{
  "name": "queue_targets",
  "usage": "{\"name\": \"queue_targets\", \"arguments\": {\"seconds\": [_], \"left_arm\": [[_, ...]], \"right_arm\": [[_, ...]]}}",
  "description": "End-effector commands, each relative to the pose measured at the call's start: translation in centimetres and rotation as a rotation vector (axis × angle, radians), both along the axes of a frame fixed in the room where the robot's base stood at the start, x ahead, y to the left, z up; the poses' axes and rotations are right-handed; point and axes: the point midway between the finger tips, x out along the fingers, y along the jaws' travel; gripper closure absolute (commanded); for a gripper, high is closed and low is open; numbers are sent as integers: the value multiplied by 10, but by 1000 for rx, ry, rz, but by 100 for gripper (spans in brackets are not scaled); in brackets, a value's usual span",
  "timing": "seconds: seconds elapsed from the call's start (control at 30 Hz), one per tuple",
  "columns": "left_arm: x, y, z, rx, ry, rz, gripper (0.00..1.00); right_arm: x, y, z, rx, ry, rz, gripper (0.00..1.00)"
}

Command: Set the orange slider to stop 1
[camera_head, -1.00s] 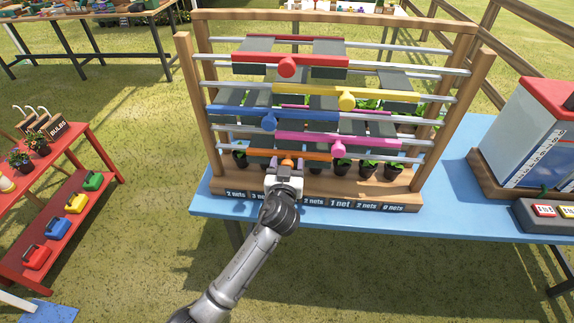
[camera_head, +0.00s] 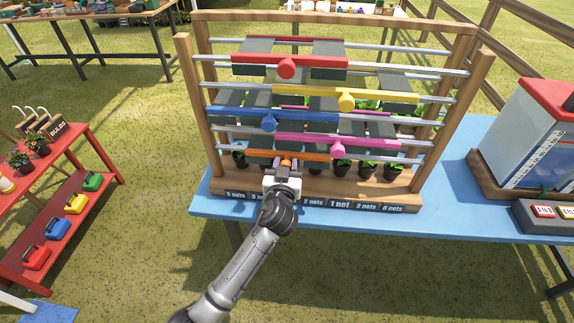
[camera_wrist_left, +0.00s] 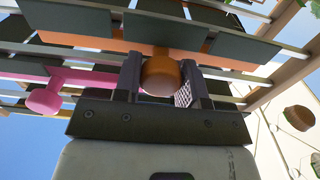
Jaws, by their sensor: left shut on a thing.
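The orange slider (camera_head: 317,157) is the bar on the lowest rail of the wooden frame, with dark panels attached. Its round orange knob (camera_wrist_left: 161,77) sits between the two fingers of my left gripper (camera_head: 287,163) in the left wrist view. My left gripper is shut on this knob, in front of the rack's lower left half. The label strip (camera_head: 340,204) runs along the frame's foot, with stops reading "2 nets", "1 net" and "0 nets". My gripper and wrist hide some labels left of the middle. My right gripper is not in view.
Above are the pink slider (camera_head: 305,138), blue slider (camera_head: 232,113), yellow slider (camera_head: 385,94) and red slider (camera_head: 318,60). The pink knob (camera_wrist_left: 43,101) is near my gripper in the left wrist view. Potted seedlings (camera_head: 368,170) stand behind the bottom rail. A red-topped box (camera_head: 530,120) stands at right.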

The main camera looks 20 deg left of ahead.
Motion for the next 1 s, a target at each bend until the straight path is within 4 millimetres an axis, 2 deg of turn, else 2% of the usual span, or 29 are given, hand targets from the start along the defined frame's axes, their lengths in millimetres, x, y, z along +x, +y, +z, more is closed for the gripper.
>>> {"name": "queue_targets", "arguments": {"seconds": [0.2, 0.33, 0.5, 0.77, 0.8, 1.0], "left_arm": [[-13, 51, 3, -1, 3, 6, 100], [-18, 74, 2, 0, 3, 6, 100], [-21, 84, 0, 1, 1, 5, 100], [-21, 85, -1, 1, 1, 7, 100], [-21, 85, 0, 1, 1, 7, 59], [-21, 84, 0, 1, 0, 6, 39]], "right_arm": [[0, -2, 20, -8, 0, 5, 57], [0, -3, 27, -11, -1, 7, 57], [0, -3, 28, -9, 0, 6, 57], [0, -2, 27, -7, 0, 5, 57], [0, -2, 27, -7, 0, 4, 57], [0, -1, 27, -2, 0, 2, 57]]}}
